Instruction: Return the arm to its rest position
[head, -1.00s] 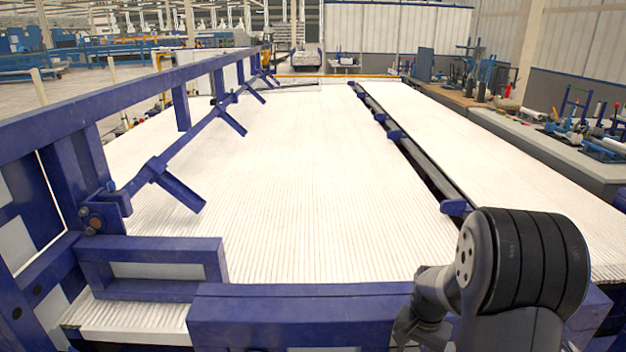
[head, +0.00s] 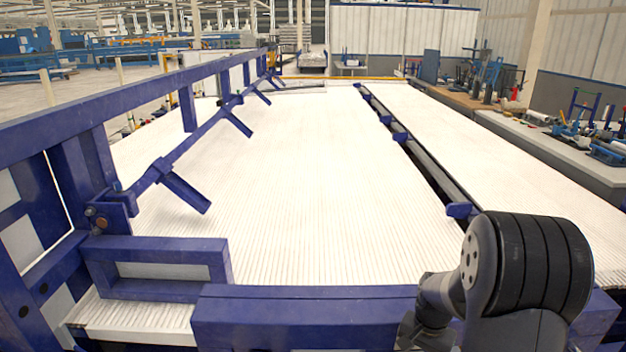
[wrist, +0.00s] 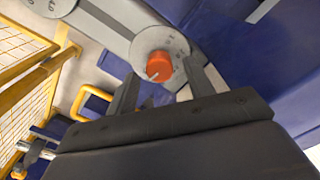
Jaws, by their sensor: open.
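My arm shows at the lower right of the head view, folded low in front of the blue frame; its far end runs off the bottom edge and my gripper cannot be made out there. In the wrist view my gripper (wrist: 161,68) has its two dark fingers spread apart. No pipe shows between the fingers. Behind them is a grey round part with an orange cap (wrist: 158,66). A wide bed of white pipes (head: 290,190) lies ahead in the head view, apart from my arm.
A blue frame beam (head: 310,318) crosses close in front. A blue rail (head: 130,98) with slanted arms runs along the left. A workbench (head: 560,145) with tools stands at the right. Yellow railing (wrist: 30,75) shows at the left of the wrist view.

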